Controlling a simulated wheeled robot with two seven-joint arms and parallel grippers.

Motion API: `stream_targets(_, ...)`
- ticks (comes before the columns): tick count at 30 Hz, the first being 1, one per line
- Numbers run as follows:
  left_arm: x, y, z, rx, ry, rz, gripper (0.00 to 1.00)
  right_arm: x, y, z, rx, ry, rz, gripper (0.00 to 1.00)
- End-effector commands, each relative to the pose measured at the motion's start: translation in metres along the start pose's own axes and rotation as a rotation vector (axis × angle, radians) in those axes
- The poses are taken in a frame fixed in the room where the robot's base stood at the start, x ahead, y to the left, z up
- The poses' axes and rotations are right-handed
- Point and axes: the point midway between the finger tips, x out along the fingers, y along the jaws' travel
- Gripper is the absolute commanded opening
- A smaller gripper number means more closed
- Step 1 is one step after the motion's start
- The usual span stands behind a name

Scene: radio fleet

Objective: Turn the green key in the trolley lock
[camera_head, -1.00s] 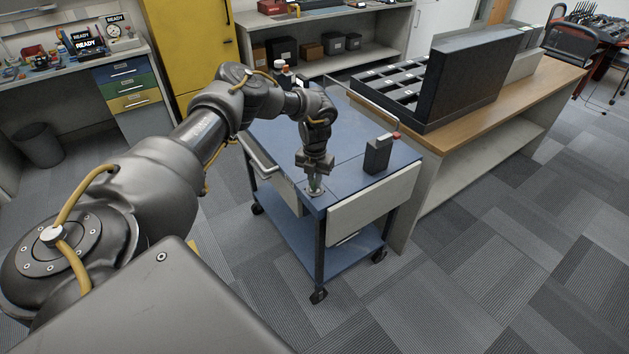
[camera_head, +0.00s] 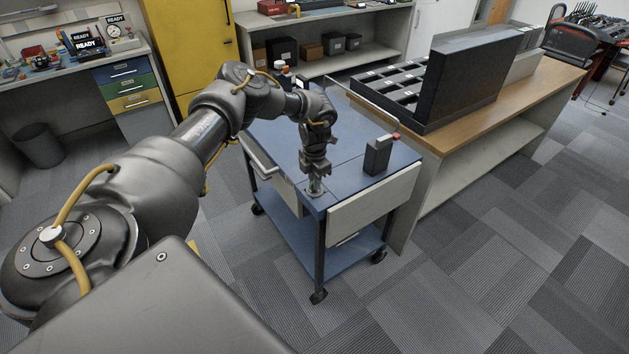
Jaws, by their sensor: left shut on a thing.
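The blue trolley (camera_head: 348,140) stands in the middle of the view. Its lock (camera_head: 315,192) is a small round metal piece on the near corner of the top. My left gripper (camera_head: 314,178) points straight down over the lock and is shut on the green key, of which only a small greenish bit (camera_head: 316,185) shows between the fingers. The fingers hide most of the key, so I cannot tell its exact angle. My right gripper is not in view.
A dark box with a red-tipped part (camera_head: 378,156) stands on the trolley top, right of my left gripper. A wooden-topped bench (camera_head: 500,95) with a compartment case (camera_head: 465,80) is to the right. A yellow cabinet (camera_head: 188,45) stands behind. Carpet floor is clear at front right.

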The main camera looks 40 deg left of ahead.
Motion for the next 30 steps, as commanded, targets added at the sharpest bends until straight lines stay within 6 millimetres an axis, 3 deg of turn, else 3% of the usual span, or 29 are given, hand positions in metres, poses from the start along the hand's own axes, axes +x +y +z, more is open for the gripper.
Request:
stream_targets(6, -0.0007, -0.0001, -0.0001, 0.267, 0.0, 0.0, 0.0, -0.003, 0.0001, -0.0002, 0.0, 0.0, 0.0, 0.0)
stream_targets(14, -0.0002, 0.0002, -0.0002, 0.322, 0.0, 0.0, 0.0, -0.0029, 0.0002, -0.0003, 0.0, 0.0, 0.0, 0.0)
stream_targets(15, -0.0002, 0.0002, -0.0002, 0.322, 0.0, 0.0, 0.15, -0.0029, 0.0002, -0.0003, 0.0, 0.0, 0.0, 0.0)
stream_targets(20, -0.0002, 0.0002, -0.0001, 0.321, 0.0, 0.0, 0.36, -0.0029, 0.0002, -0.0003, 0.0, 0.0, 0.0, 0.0)
stream_targets(30, -0.0032, 0.0002, 0.0005, 0.32, -0.002, 0.0, 0.38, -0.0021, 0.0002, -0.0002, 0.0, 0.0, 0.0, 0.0)
